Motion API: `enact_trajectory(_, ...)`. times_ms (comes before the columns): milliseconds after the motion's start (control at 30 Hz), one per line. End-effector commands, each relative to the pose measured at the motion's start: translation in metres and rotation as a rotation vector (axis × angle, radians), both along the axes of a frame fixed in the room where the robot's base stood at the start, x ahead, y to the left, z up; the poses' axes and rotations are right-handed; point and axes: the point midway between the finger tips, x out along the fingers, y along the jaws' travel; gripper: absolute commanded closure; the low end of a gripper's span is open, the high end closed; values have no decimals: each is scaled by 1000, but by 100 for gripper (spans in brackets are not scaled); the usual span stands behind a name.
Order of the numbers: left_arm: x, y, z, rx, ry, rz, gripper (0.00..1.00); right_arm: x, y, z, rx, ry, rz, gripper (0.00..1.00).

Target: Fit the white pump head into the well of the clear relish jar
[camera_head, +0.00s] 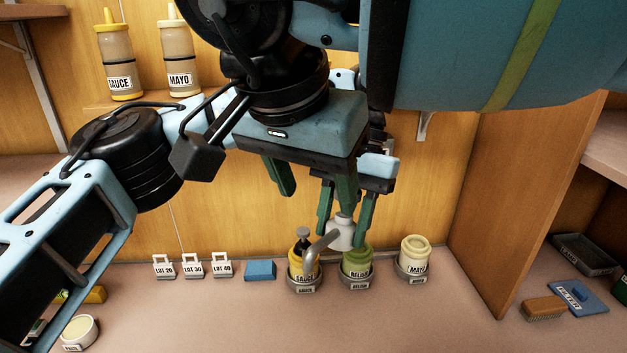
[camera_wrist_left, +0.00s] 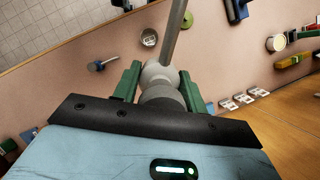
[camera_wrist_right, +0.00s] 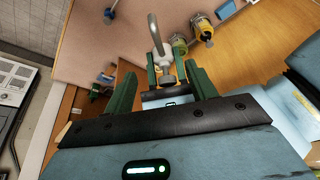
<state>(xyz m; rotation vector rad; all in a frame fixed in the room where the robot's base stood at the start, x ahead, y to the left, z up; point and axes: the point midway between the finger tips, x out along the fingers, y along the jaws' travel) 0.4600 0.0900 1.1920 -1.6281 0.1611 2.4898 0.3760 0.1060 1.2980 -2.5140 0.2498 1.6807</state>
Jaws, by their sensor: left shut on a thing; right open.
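The white pump head (camera_head: 341,232) has a grey spout pointing down-left. My left gripper (camera_head: 342,238) is shut on it, one finger on each side; this also shows in the left wrist view (camera_wrist_left: 160,74). The relish jar (camera_head: 357,262), with green contents, stands in a grey ring holder directly below or just behind the pump head. The pump head hides part of its top, so I cannot tell whether they touch. My right gripper (camera_head: 316,202) is open and empty, above and in front of the left one. In the right wrist view the pump head (camera_wrist_right: 164,60) shows beyond its open fingers.
A sauce jar (camera_head: 297,268) with a dark-collared grey-knob top stands left of the relish jar, close to the spout. A mayo jar (camera_head: 415,256) stands right. Three white labelled tags (camera_head: 193,266) and a blue block (camera_head: 260,270) sit left. The front counter is clear.

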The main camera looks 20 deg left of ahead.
Motion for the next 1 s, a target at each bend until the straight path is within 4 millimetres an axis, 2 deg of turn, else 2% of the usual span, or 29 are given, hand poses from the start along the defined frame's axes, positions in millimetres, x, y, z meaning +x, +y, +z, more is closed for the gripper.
enact_trajectory(267,0,0,1,0,-1,0,89,3,-1,-7,-3,-1,0,44)
enact_trajectory(800,0,0,1,0,-1,0,89,34,-7,-84,-2,0,-1,44)
enact_trajectory(1000,0,0,1,0,-1,0,89,42,-9,-103,0,0,0,44)
